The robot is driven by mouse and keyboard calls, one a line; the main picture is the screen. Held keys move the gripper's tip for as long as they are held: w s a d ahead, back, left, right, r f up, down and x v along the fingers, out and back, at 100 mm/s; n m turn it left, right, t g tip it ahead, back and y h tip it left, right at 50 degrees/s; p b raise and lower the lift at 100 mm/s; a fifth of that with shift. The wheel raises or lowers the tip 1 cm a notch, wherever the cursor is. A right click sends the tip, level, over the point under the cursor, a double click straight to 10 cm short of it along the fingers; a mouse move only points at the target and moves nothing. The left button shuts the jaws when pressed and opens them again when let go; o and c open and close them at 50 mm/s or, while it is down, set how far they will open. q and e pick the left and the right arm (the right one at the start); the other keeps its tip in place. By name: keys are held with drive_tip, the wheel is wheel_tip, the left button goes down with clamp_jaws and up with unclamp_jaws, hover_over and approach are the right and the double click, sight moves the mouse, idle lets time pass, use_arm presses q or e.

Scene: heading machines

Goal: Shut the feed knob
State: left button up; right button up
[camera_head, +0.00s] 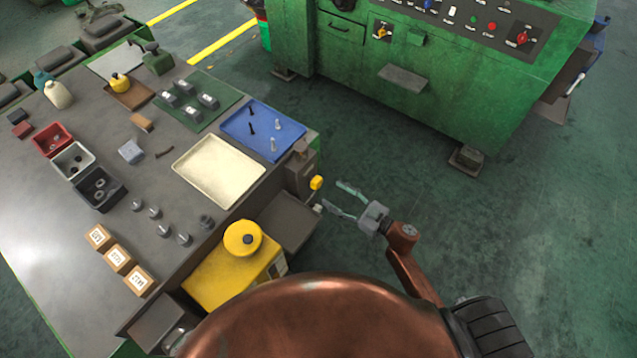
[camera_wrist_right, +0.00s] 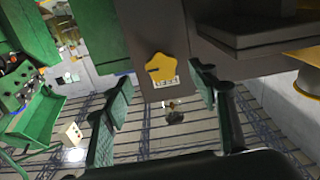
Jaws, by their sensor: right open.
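The feed knob (camera_head: 316,182) is a small yellow knob on the side of a dark grey box (camera_head: 300,170) at the table's right edge. In the right wrist view the knob (camera_wrist_right: 160,67) is a yellow lobed shape with a dark mark on its left side. A small white label, hard to read, sits just below it. My right gripper (camera_head: 334,195) is open and empty, just right of the knob and apart from it. In the wrist view its two green-grey fingers (camera_wrist_right: 163,82) stand either side of the knob. My left gripper is not in view.
A yellow machine (camera_head: 225,275) with a round top stands below the box. A cream tray (camera_head: 220,170) and a blue tray (camera_head: 262,130) with bolts lie on the table. A green machine (camera_head: 430,80) stands at the back. The floor right of the gripper is clear.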

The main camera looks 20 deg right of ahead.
sight(320, 185)
drive_tip(key=x, duration=0.7)
drive_tip(key=shift+w+a, duration=0.2)
drive_tip(key=shift+w, duration=0.05)
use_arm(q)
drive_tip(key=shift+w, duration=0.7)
use_arm(e)
drive_tip(key=c, duration=1.2)
